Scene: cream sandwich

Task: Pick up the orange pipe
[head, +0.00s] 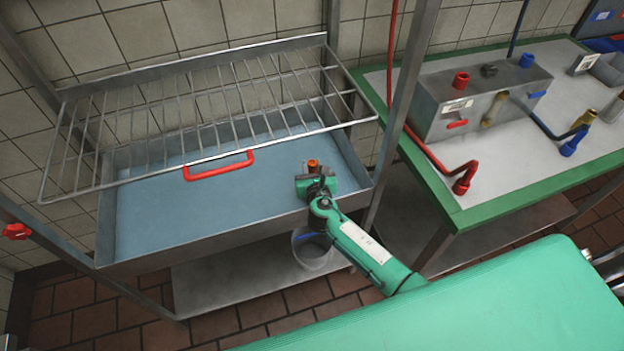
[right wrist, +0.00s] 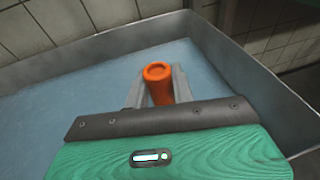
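The orange pipe (head: 313,165) is in the right part of the blue-floored metal tray (head: 240,222). In the right wrist view the pipe (right wrist: 160,84) shows its round, rimmed open end, between the two grey fingers. My right gripper (head: 315,179) is low over the tray, right at the pipe. In the right wrist view the fingers of this gripper (right wrist: 160,90) stand apart, one on each side of the pipe and very close to it. I cannot tell whether both press on it. The pipe's lower part is hidden. My left gripper is not in view.
A tilted wire rack (head: 205,115) with a red handle (head: 218,167) hangs over the tray. A steel post (head: 402,110) stands right of the tray. The green-edged table (head: 510,190) holds a metal box with coloured pipes. A bucket (head: 312,250) is below the tray.

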